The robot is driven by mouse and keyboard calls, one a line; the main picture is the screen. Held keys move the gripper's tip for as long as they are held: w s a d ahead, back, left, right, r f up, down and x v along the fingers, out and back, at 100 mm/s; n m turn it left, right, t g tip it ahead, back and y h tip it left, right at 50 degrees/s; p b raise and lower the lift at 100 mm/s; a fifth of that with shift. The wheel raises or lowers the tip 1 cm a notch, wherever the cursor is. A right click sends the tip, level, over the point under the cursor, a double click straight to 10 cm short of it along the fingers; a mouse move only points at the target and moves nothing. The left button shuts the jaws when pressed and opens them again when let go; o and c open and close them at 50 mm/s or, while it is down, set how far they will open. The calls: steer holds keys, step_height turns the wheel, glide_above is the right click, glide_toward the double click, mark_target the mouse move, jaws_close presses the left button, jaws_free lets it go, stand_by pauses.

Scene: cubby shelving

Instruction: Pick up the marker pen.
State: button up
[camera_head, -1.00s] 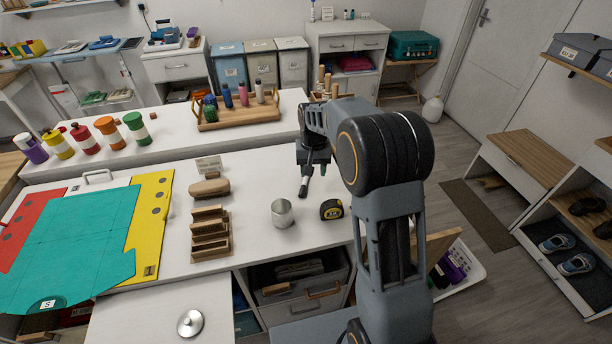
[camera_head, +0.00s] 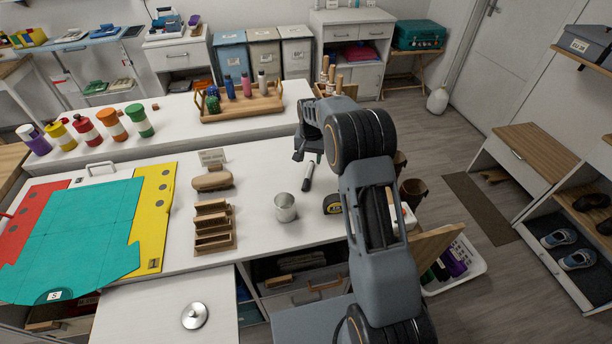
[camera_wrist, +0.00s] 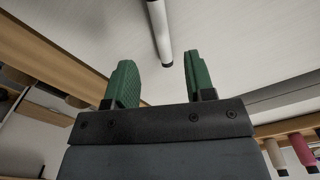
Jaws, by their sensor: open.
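The marker pen (camera_head: 308,177), white with a dark end, lies on the white worktop behind the metal cup. In the wrist view the pen (camera_wrist: 160,28) runs down from the top edge, its dark end near the gap between my fingertips. My gripper (camera_wrist: 160,72) is open and empty, with green finger pads on either side of that gap. In the head view my gripper (camera_head: 303,156) is by the pen's far end, partly hidden by my arm. I cannot tell whether it touches the pen.
A metal cup (camera_head: 286,208) and a tape measure (camera_head: 332,204), partly covered by my arm, stand in front of the pen. A wooden organizer (camera_head: 214,228) and a brush (camera_head: 213,179) are to the left. A raised shelf with a bottle tray (camera_head: 240,106) is behind.

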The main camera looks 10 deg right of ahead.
mark_target(309, 170)
steer(key=shift+a+f+p, duration=0.2)
steer(key=shift+f+p, duration=0.45)
steer(key=shift+f, duration=2.1)
jaws_close()
